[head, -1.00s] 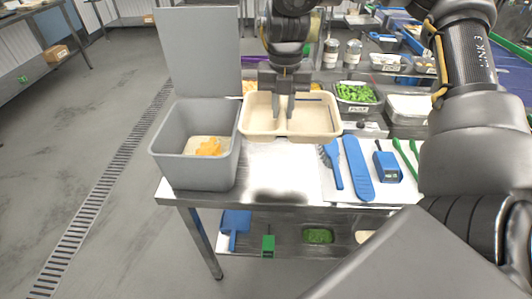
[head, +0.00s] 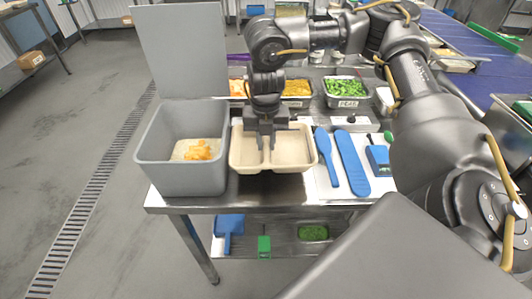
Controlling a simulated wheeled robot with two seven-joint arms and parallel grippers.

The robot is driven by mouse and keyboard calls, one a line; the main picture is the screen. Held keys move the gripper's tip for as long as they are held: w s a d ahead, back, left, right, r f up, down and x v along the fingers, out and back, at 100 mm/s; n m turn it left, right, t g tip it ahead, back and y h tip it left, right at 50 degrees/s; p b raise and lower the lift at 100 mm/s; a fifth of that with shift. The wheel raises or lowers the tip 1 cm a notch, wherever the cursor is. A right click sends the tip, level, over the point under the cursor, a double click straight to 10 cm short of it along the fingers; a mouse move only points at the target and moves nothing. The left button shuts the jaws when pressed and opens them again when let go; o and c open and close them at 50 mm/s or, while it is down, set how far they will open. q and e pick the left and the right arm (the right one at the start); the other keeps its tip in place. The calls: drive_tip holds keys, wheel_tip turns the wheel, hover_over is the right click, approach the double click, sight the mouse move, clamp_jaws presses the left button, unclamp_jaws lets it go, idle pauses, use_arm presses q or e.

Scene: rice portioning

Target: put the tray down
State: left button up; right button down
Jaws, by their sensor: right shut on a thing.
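The cream two-compartment tray (head: 247,165) is at the front of the steel table, just right of the grey bin. It looks level and empty, on the tabletop or very close above it; I cannot tell if it touches. My right gripper (head: 266,145) reaches down from above with its fingers shut on the tray's middle divider. The fingertips are partly hidden against the tray. My left gripper is not in view.
A grey lidded bin (head: 155,155) holding orange-and-white food stands close on the left. A blue brush (head: 326,155), a blue spatula (head: 352,165) and a blue device (head: 378,158) lie to the right. Food pans, including greens (head: 345,87), stand behind.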

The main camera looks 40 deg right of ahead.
drive_tip(key=shift+f, duration=0.6)
wheel_tip(320, 180, down, 4)
drive_tip(key=shift+r, duration=0.15)
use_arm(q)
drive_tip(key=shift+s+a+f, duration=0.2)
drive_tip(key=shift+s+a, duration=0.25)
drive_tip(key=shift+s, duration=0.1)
use_arm(e)
drive_tip(key=c, duration=1.3)
unclamp_jaws()
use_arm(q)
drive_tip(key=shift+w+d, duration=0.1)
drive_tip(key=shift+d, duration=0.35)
